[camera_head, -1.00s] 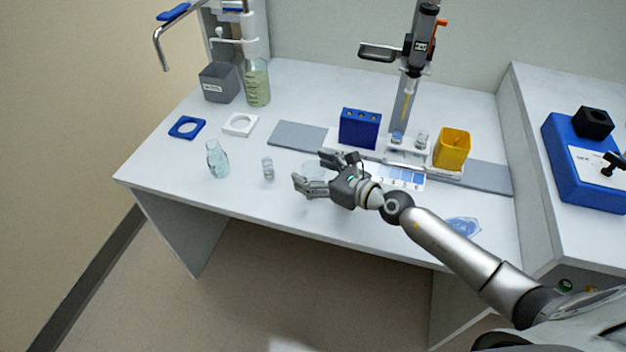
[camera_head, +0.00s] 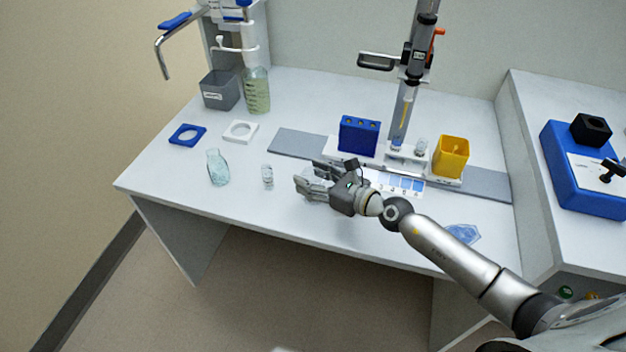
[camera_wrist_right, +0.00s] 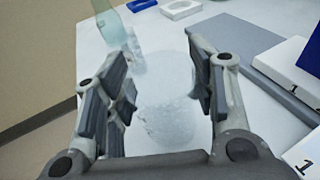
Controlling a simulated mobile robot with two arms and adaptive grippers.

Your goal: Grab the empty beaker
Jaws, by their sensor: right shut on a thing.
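The empty beaker (camera_wrist_right: 168,112) is clear glass and shows in the right wrist view between the two fingers of my right gripper (camera_wrist_right: 160,82). It stands upright on the white bench and looks empty. In the head view my right gripper (camera_head: 308,177) is low over the bench, shut on the beaker, and its fingers hide most of the glass. My left gripper is in neither view.
The bench's front strip is mostly clear.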

